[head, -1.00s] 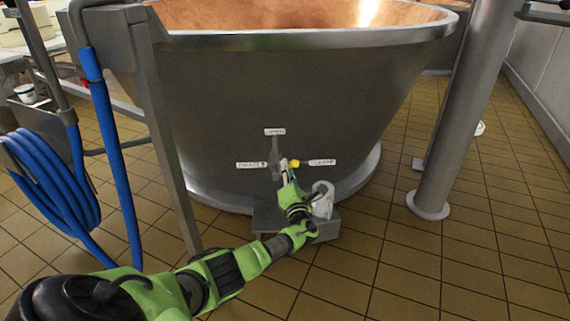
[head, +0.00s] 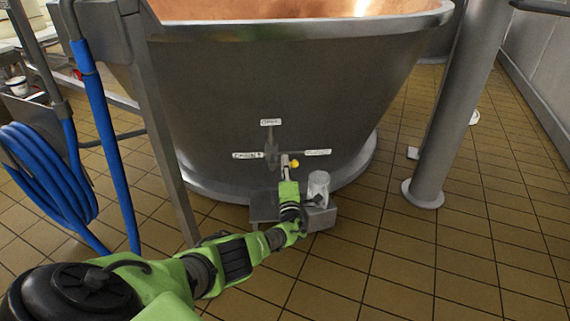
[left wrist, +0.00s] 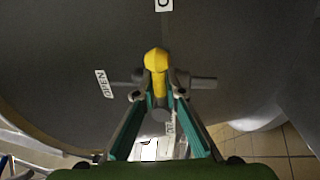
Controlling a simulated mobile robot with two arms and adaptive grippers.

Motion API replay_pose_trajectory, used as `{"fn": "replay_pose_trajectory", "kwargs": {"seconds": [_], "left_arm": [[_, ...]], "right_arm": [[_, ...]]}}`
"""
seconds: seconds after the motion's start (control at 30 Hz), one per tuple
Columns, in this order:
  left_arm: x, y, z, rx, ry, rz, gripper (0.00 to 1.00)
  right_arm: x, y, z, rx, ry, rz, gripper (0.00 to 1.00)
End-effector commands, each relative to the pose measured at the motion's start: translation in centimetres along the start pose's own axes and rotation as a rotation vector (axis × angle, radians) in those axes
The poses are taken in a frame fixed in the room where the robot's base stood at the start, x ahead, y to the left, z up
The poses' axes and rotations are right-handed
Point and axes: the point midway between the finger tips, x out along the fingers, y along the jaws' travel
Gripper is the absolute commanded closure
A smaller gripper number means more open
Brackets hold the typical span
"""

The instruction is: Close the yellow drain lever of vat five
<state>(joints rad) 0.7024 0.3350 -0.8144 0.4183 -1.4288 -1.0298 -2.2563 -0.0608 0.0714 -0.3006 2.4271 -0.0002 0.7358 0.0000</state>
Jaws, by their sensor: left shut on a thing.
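The grey metal vat (head: 320,90) fills the middle of the head view, with a drain valve (head: 271,150) low on its front. White labels surround the valve; the top (head: 271,122) and right (head: 318,152) ones are too small to read surely. The yellow lever end (head: 294,164) lies just below the right label. My left gripper (head: 287,163) is at it. In the left wrist view the fingers (left wrist: 159,92) are closed around the yellow lever (left wrist: 157,62), which points toward a label starting with C (left wrist: 164,5). An OPEN label (left wrist: 103,83) is at left. My right gripper is not in view.
A grey bracket or step (head: 265,207) and a whitish cylindrical part (head: 319,186) sit below the valve beside my left wrist. A coiled blue hose (head: 45,175) hangs at left. A grey post (head: 445,130) stands at right. Tiled floor on the right is clear.

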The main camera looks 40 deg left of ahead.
Motion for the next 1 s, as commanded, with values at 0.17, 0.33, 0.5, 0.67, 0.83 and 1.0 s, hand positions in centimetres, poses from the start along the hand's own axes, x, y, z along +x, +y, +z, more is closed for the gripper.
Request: {"fn": "replay_pose_trajectory", "kwargs": {"seconds": [0.17, 0.33, 0.5, 0.67, 0.83, 1.0], "left_arm": [[-0.19, -0.30, -0.03, 0.013, -0.002, -0.004, 1.00], [-0.21, -0.32, -0.04, 0.014, -0.003, -0.004, 1.00], [-0.20, -0.32, -0.03, 0.014, -0.003, -0.004, 0.73], [-0.13, -0.21, -0.02, 0.011, -0.003, -0.002, 0.73], [-0.10, -0.15, -0.02, 0.010, -0.002, -0.001, 0.73], [-0.61, -0.24, -0.06, 0.009, -0.003, -0.001, 0.73]], "right_arm": [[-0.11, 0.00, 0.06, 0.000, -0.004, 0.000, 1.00], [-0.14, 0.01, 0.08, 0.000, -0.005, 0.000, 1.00], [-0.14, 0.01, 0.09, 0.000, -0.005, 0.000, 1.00], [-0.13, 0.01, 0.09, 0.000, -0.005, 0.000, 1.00], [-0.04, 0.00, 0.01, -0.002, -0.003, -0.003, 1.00], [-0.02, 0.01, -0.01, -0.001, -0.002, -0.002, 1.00]]}}
